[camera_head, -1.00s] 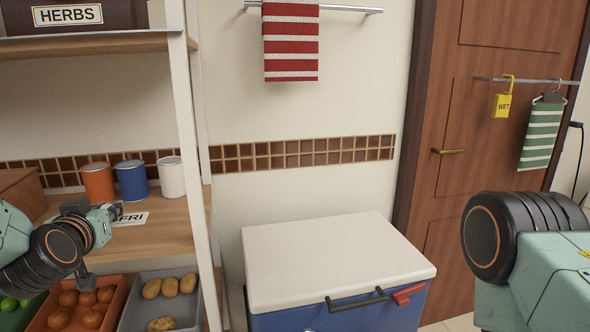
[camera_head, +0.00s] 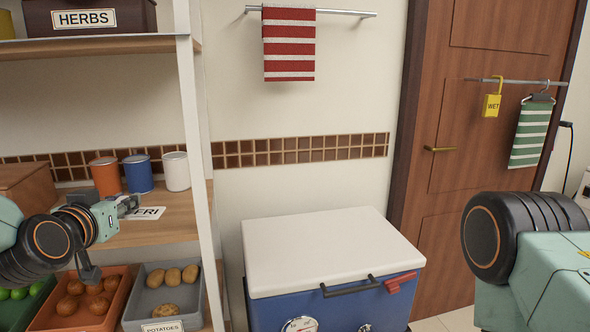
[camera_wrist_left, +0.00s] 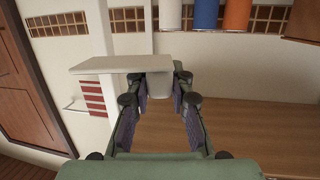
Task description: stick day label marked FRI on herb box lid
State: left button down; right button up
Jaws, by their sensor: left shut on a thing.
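The FRI day label (camera_head: 149,213) is a white card with black letters, at the left in the head view. My left gripper (camera_head: 128,205) is shut on it, and the card sticks out beyond the fingertips, in front of the lower wooden shelf. In the left wrist view, the pale label (camera_wrist_left: 105,63) shows at the fingertips (camera_wrist_left: 160,84). The herb box (camera_head: 130,17) is dark brown with a HERBS sign and stands on the upper shelf, above my gripper. The top of the picture cuts it off, so its lid is not clearly seen. My right gripper is out of view.
The upper shelf board (camera_head: 90,48) and the white rack post (camera_head: 193,120) are near my left arm. Orange, blue and white cans (camera_head: 176,172) stand on the lower shelf. Potato (camera_head: 160,328) and other produce bins lie below. A cooler (camera_head: 330,250) stands right of the rack.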

pick_arm(q)
jog(key=s+d+f+m+h+b, duration=0.1)
jog(key=s+d+f+m+h, duration=0.1)
jog(key=s+d+f, duration=0.2)
jog(key=s+d+f+m+g+h+b, duration=0.1)
jog(key=s+d+f, duration=0.4)
jog(key=f, duration=0.6)
jog(key=s+d+f+m+g+h, duration=0.1)
jog(key=s+d+f+m+h, duration=0.2)
jog(key=s+d+f+h, duration=0.2)
notch_tip(320, 180, down, 4)
jog(key=s, duration=0.2)
jog(key=shift+s+d+r+b, duration=0.2)
jog(key=shift+s+r+b, duration=0.05)
jog(key=shift+s+b, duration=0.15)
jog(key=shift+d, duration=0.15)
